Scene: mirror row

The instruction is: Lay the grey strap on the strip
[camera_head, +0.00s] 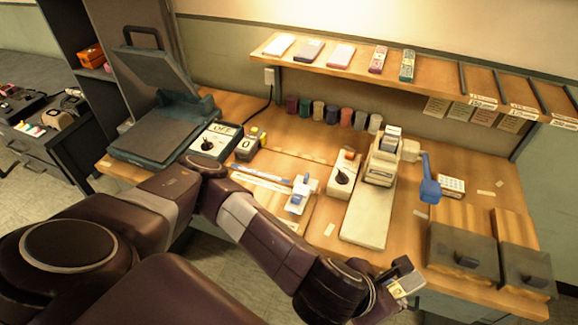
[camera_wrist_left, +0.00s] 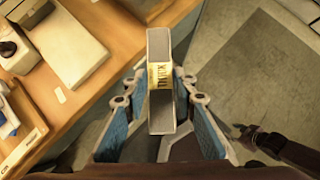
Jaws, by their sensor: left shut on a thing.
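My left gripper (camera_head: 402,286) is in front of the table's front edge, low in the head view. In the left wrist view its blue-padded fingers (camera_wrist_left: 160,128) are shut on the grey strap (camera_wrist_left: 158,48), a flat grey block with a yellow printed band, held on edge between them. The strap is small and partly hidden in the head view. No strip can be told for certain; a wooden shelf (camera_head: 440,84) on the wall carries a row of coloured bundles and empty labelled bays at its right. A dark gripper, seemingly my right (camera_wrist_left: 262,138), shows small in the left wrist view.
The table holds a press-like machine (camera_head: 160,135), dial boxes (camera_head: 344,174), a stamping device (camera_head: 384,160), a blue scoop-like tool (camera_head: 429,180) and lidded wooden boxes (camera_head: 463,250). Coloured rolls (camera_head: 333,115) line the wall. Open floor (camera_wrist_left: 262,70) shows beside the table.

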